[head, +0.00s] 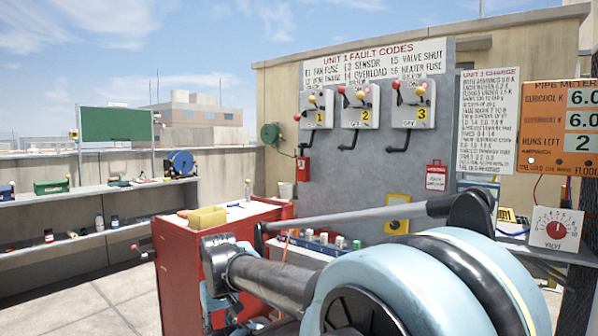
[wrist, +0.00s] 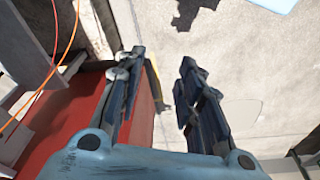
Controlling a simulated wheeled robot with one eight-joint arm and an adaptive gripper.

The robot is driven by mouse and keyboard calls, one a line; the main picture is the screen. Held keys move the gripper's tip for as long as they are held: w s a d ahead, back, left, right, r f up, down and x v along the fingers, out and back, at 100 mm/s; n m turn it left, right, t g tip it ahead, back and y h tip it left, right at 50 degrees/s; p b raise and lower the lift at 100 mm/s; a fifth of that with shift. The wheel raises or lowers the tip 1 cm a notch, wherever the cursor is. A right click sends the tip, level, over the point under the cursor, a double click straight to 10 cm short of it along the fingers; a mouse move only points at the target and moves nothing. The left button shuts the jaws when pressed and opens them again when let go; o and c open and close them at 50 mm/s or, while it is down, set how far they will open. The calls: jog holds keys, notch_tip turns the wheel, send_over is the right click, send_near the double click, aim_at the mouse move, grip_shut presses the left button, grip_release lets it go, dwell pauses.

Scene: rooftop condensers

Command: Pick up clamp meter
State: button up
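I cannot make out a clamp meter for certain in either view. My gripper (wrist: 160,68) is open in the wrist view, its two dark fingers apart with nothing held between them. It points down beside the red cabinet (wrist: 60,118), over pale paving. A narrow yellow piece (wrist: 154,84) shows just behind the left finger; most of it is hidden, and I cannot tell what it is. In the head view the red cabinet (head: 177,275) stands behind my arm, with a yellow tray (head: 207,217) on its top.
Shelves (head: 75,240) with bottles and boxes run along the left. A grey panel (head: 340,205) with three numbered levers stands behind. Small items sit on a low bench beside the cabinet. Orange cable (wrist: 62,70) hangs at the wrist view's left. Paving (head: 90,300) at left is open.

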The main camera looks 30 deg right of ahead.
jog(key=shift+w+a, duration=0.25)
jog(key=shift+w, duration=0.15)
jog(key=o, duration=0.4)
jog(key=shift+s+r, duration=0.15)
jog(key=o, duration=0.4)
jog(key=w+d+r+n+h, duration=0.1)
jog(key=w+d+r, duration=0.1)
jog(key=d, duration=0.1)
jog(key=w+d+r+n+h, duration=0.1)
jog(key=w+d+r, duration=0.2)
jog(key=w+d+r+n+t+h, duration=0.1)
jog(key=w+d+r+n+h, duration=0.1)
jog(key=w+d+r, duration=0.1)
jog(key=shift+d, duration=0.55)
jog(key=shift+c, duration=0.2)
jog(key=n+t+h, duration=0.4)
jog(key=n+h, duration=0.8)
jog(key=n, duration=0.6)
send_near(301, 169)
jog(key=shift+h, duration=0.3)
jog(key=x, duration=0.6)
jog(key=shift+w+a+r, duration=0.1)
jog(key=shift+w+a, duration=0.05)
jog(key=shift+w, duration=0.05)
jog(key=shift+f+x, duration=0.15)
jog(key=shift+x, duration=1.4)
jog(key=shift+f+x, duration=0.15)
jog(key=shift+x, duration=1.4)
